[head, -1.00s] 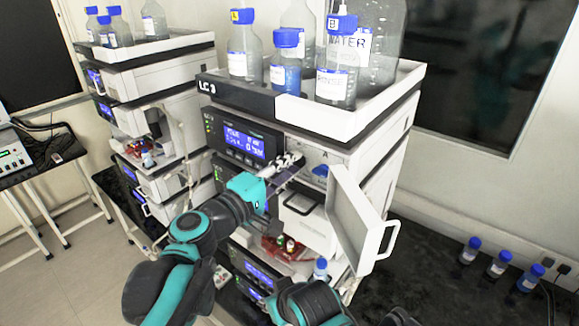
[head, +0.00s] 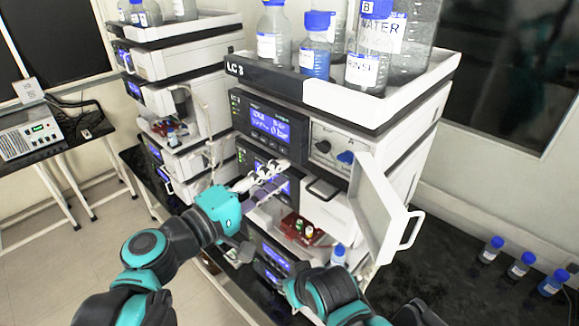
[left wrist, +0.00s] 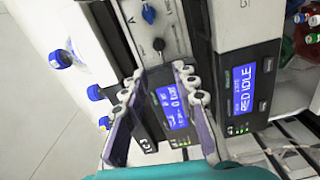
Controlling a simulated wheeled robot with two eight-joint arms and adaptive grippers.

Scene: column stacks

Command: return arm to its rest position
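My left gripper (head: 262,178) is in front of the LC 3 stack, left of the open valve panel and level with the second module's display. In the left wrist view its two fingers (left wrist: 158,92) stand apart with nothing between them; the gripper is open and empty. My right arm (head: 330,292) shows at the bottom of the head view, but its gripper is not in view. The valve panel has a black knob (head: 324,147) and a blue knob (head: 346,157), which also shows in the left wrist view (left wrist: 149,13).
The panel's white door (head: 378,205) hangs open to the right. Bottles stand in the top tray (head: 345,100). A vial tray (head: 300,229) sits in the opening below. A second stack (head: 165,62) stands at left. Several blue-capped bottles stand on the black bench (head: 450,265).

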